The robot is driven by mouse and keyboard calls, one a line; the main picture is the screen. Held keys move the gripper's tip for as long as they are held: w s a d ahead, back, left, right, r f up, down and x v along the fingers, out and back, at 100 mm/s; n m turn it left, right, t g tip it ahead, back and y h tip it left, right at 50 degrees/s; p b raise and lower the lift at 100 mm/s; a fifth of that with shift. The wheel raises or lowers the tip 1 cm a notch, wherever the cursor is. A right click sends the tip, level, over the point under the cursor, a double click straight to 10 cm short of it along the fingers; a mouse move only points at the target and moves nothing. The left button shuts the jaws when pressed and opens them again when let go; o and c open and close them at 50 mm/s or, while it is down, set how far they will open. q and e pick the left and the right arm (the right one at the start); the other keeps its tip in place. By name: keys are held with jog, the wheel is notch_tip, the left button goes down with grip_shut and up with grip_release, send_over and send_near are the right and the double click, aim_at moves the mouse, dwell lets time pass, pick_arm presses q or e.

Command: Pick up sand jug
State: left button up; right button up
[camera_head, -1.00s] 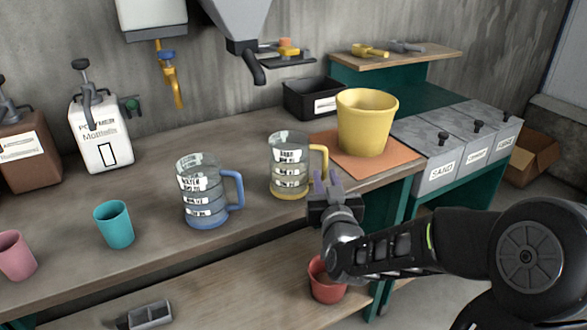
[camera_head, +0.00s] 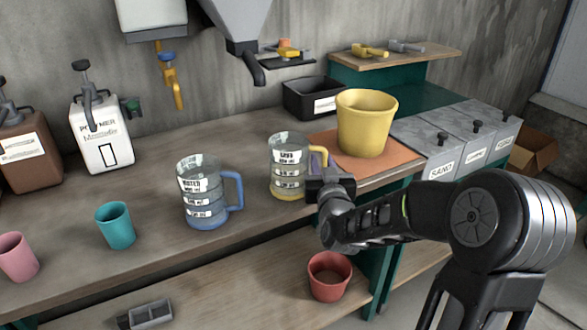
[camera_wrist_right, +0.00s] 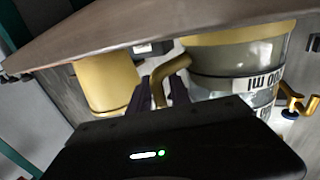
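The sand jug (camera_head: 287,170) is a clear measuring jug with a yellow base and yellow handle, standing upright on the bench. Its label is too small to read surely. My right gripper (camera_head: 318,165) is at the jug's handle side. In the right wrist view, the yellow handle (camera_wrist_right: 158,92) lies between the two dark fingers (camera_wrist_right: 160,92), with a gap visible beside it, so the gripper looks open around the handle. The jug body (camera_wrist_right: 235,65) is just to the right there. My left gripper is not in view.
A blue-handled jug (camera_head: 203,195) stands to the left, with a teal cup (camera_head: 115,225) beyond it. A yellow bucket (camera_head: 365,122) stands on an orange mat (camera_head: 400,157) close right of the gripper. A red pot (camera_head: 329,276) is on the lower shelf.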

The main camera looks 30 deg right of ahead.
dwell(0.5)
grip_shut()
dwell(1.2)
jog(key=shift+r, duration=0.1)
